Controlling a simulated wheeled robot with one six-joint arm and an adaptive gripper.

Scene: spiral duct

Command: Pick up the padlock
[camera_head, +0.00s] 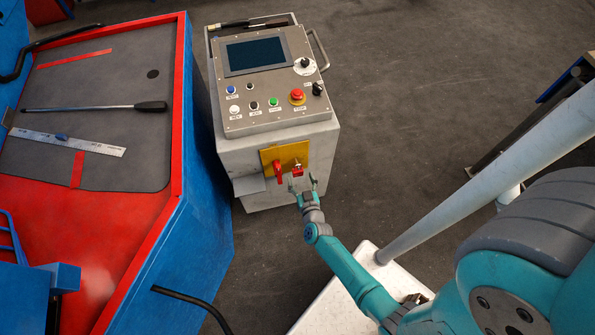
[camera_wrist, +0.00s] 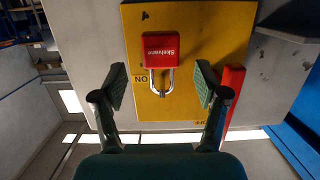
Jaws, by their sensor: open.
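The red padlock (camera_wrist: 161,48) with a silver shackle sits in front of a yellow plate (camera_wrist: 215,20) in the wrist view, its shackle toward my gripper. It also shows small in the head view (camera_head: 297,171), on the front of the control cabinet. My gripper (camera_wrist: 160,88) is open, with one finger on each side of the shackle and a gap on both sides. The padlock's body lies just beyond the fingertips. In the head view my gripper (camera_head: 303,184) is right at the yellow plate (camera_head: 270,157). I cannot tell whether the shackle is locked onto anything.
A red switch handle (camera_wrist: 232,95) is close beside my right finger. The grey control cabinet (camera_head: 240,155) has a screen and buttons on top. A blue and red machine (camera_head: 160,200) stands to the left. Dark floor (camera_head: 420,110) is open to the right.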

